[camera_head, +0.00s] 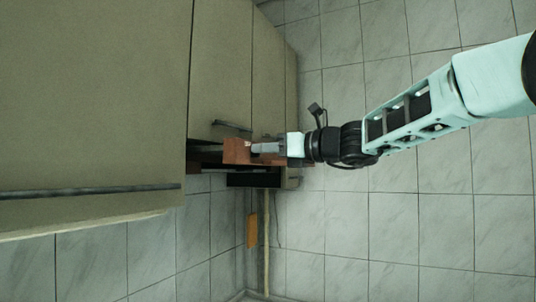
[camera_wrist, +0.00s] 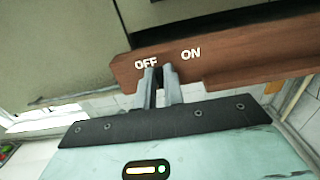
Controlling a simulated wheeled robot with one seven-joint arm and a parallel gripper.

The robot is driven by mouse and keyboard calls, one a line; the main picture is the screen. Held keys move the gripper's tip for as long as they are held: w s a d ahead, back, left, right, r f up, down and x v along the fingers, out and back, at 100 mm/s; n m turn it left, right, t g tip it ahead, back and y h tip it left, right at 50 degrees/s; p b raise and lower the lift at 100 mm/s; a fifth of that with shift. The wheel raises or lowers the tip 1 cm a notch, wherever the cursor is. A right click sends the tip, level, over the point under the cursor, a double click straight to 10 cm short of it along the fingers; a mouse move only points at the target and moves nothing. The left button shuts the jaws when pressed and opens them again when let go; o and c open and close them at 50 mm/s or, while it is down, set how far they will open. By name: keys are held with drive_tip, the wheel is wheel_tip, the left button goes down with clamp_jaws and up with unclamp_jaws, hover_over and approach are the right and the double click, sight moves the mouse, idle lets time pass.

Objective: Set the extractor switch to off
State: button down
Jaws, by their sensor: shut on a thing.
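The extractor's brown front panel (camera_wrist: 222,62) carries white OFF and ON labels in the wrist view. The same panel (camera_head: 236,151) shows in the head view at the end of my arm. My gripper (camera_wrist: 162,72) has its two grey fingers against the panel, just below and right of the OFF label. The fingers are shut on the small dark extractor switch (camera_wrist: 166,71), which is mostly hidden between the fingertips. The switch sits nearer OFF than ON. In the head view my gripper (camera_head: 256,147) reaches the panel from the right.
Pale cabinets (camera_head: 90,100) with a dark bar handle (camera_head: 90,191) fill the left of the head view. Another handle (camera_head: 232,126) is close to my gripper. An orange-brown object (camera_head: 252,230) is lower down. Tiled surfaces (camera_head: 400,220) lie around my arm, with free room there.

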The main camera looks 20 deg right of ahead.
drive_tip(key=c, duration=1.5)
unclamp_jaws()
drive_tip(key=b+v, duration=0.6)
drive_tip(key=v, duration=1.1)
drive_tip(key=shift+s+d+r, duration=0.1)
drive_tip(key=shift+d, duration=0.1)
